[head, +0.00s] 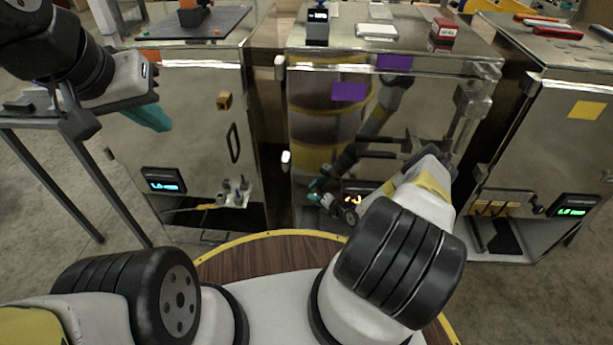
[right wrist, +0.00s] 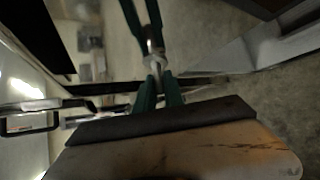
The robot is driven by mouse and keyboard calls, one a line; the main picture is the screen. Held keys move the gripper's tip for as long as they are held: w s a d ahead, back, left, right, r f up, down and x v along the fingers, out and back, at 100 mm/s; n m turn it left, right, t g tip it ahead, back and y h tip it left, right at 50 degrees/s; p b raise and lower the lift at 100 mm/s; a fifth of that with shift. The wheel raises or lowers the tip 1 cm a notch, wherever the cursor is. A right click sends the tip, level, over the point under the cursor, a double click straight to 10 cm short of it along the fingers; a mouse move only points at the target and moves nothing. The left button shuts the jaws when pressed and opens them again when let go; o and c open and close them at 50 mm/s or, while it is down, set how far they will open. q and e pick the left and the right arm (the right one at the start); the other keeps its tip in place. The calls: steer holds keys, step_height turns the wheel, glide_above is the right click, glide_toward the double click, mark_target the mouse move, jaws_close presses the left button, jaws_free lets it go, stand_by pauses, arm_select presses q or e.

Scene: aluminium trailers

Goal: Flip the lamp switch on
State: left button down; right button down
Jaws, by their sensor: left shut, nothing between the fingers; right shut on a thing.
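In the right wrist view, the teal fingers of my right gripper (right wrist: 159,88) close around a small bright metal piece (right wrist: 154,58). It may be the lamp switch, but blur leaves this unclear. More teal finger shapes beyond it look like a reflection. In the head view, my right arm reaches toward the shiny middle cabinet (head: 430,110), and the forearm hides much of its lower right part. My left gripper (head: 152,118) is shut and empty at the upper left, in front of the left cabinet (head: 190,85). I cannot make out a lamp for certain.
A right cabinet (head: 540,130) with a yellow patch stands beside the middle one. Lit displays show on the left (head: 163,182) and right (head: 570,210) cabinets. A grey metal frame (head: 60,180) stands at far left. Mirror-like doors reflect my arms. Narrow gaps separate the cabinets.

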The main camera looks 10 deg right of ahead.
steer(key=shift+d+r+m+g, duration=0.1)
steer(key=shift+r+m+g, duration=0.25)
steer(key=shift+g, duration=0.4)
steer(key=shift+r+m+g, duration=0.25)
steer(key=shift+m+g, duration=0.1)
steer(key=shift+g, duration=0.4)
steer(key=c, duration=1.7)
jaws_free()
steer(key=shift+c, duration=0.2)
steer(key=shift+r, duration=0.1)
steer(key=v, duration=0.7)
steer(key=shift+s+d+r, duration=0.15)
steer(key=shift+d, duration=0.1)
steer(key=shift+d, duration=0.1)
